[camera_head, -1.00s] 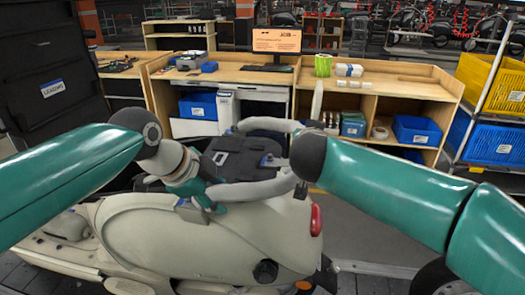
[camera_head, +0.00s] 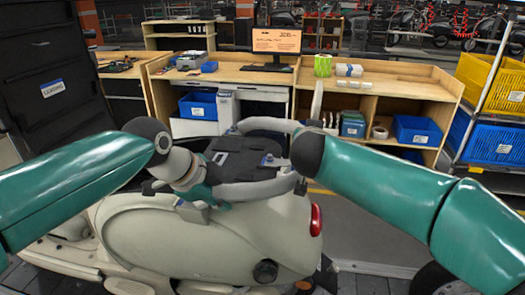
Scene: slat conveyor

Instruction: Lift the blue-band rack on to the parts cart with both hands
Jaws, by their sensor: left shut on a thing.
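A grey tubular rack (camera_head: 262,190) with a black plate in its middle sits over the rear of a cream scooter (camera_head: 175,235). A small blue patch shows on its plate; I cannot make out a full blue band. My left gripper (camera_head: 196,209) is at the rack's near left end, shut on it, with the fingertips partly hidden against the scooter body. My right arm reaches in from the right to the rack's right end. Its dark joint covers that end, and my right gripper is hidden. A parts cart cannot be told for certain.
A wooden workbench (camera_head: 380,85) with a monitor (camera_head: 275,40) stands behind the scooter. A wheeled-looking shelf at the right holds yellow (camera_head: 495,82) and blue (camera_head: 490,138) crates. A dark cabinet (camera_head: 50,75) stands at the left.

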